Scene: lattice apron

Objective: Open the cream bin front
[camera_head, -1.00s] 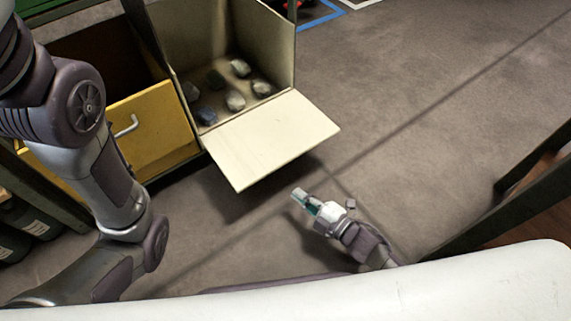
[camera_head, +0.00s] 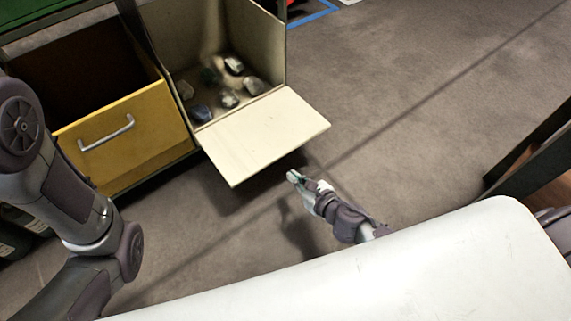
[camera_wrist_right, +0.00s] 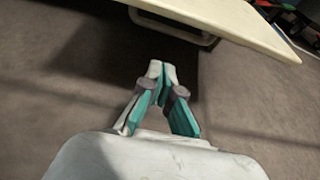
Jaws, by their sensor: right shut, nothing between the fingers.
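The cream bin (camera_head: 262,50) stands at the upper middle of the head view. Its front (camera_head: 262,132) is folded down and sticks out toward me, roughly flat. Several grey, bluish and greenish stones lie inside the bin (camera_head: 229,99). In the right wrist view the front (camera_wrist_right: 225,20) crosses the top, with a pale handle (camera_wrist_right: 172,28) under its edge. My right gripper (camera_head: 293,177) is shut and empty, apart from the front and just off its near edge. It also shows in the right wrist view (camera_wrist_right: 160,70). My left gripper is out of view; only its arm shows at the left.
A yellow bin front (camera_head: 128,140) with a metal handle (camera_head: 106,133) is left of the cream bin. A dark post (camera_head: 540,150) stands at the right. The grey floor (camera_head: 420,100) between is clear. Blue tape (camera_head: 313,15) marks the floor at the top.

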